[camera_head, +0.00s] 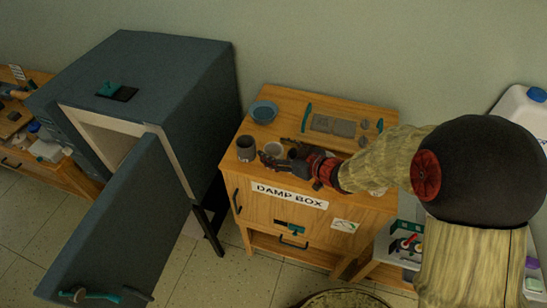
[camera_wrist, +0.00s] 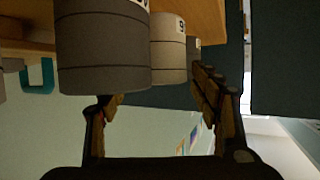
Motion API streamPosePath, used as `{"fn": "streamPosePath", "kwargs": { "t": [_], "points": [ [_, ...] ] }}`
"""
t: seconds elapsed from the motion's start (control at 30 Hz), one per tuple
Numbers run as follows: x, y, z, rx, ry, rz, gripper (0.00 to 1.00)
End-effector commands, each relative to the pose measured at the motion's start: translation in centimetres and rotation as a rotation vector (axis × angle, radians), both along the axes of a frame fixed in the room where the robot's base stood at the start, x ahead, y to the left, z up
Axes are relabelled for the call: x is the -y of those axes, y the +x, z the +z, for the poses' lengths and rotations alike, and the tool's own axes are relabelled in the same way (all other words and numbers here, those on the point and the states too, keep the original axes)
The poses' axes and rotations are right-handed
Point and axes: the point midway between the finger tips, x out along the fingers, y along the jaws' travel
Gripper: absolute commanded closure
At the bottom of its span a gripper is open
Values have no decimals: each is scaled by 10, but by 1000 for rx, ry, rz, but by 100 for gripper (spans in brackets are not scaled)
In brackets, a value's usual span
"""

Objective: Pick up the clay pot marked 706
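A dark grey clay pot (camera_head: 246,148) stands at the front left of the damp box top. A second pot (camera_head: 273,149) stands just right of it, partly hidden by my gripper (camera_head: 278,161). In the wrist view, a large dark pot (camera_wrist: 103,50) is close by at upper left, and a lighter pot (camera_wrist: 168,48) is behind it. Both bear white labels cut off or turned away; I cannot read 706 on either. My gripper (camera_wrist: 160,92) is open, its fingers apart, with the lighter pot in line with the gap. Part of another pot shows behind the right finger.
The wooden damp box (camera_head: 268,215) also holds a blue bowl (camera_head: 263,111) at the back left and grey slabs (camera_head: 334,126) with teal tools behind my arm. A dark kiln (camera_head: 150,85) with its door (camera_head: 125,225) swung open stands to the left.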

Motion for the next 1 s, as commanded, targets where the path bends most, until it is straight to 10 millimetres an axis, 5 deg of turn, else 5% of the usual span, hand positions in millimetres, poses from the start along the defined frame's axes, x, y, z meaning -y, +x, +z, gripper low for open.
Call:
{"fn": "streamPosePath", "kwargs": {
  "t": [0.73,1.0],
  "points": [
    [0,0,0,0,0,0,82],
    [0,0,1,1,1,0,83]
  ]
}}
